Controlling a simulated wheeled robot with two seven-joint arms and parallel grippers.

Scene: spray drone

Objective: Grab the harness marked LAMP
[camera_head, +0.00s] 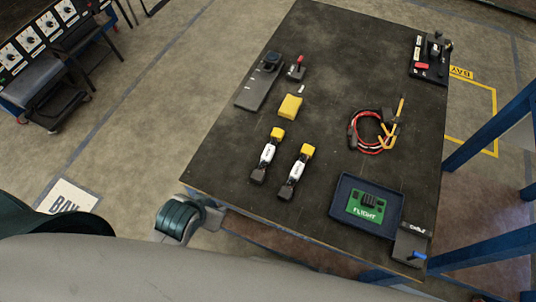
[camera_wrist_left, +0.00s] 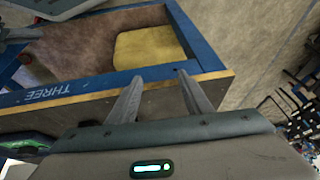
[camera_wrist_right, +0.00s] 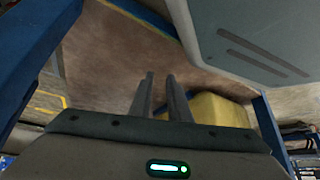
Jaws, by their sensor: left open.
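Two short harnesses with white labels, yellow plugs and dark ends lie side by side on the dark table (camera_head: 330,50) in the head view: a left one (camera_head: 267,154) and a right one (camera_head: 297,170). Their label text is too small to read, so I cannot tell which is marked LAMP. My left gripper (camera_wrist_left: 159,75) is open and empty in its wrist view, in front of a blue edge marked THREE. My right gripper (camera_wrist_right: 160,75) has a narrow gap between its fingers and nothing in it. Neither gripper's fingers show in the head view.
A yellow block (camera_head: 290,107), a grey device (camera_head: 260,85), a small red-topped switch (camera_head: 296,69) and a coiled red-black cable (camera_head: 356,140) lie on the table. A dark blue tray (camera_head: 339,205) holds a green FLIGHT board (camera_head: 365,206). Blue posts (camera_head: 490,130) stand right.

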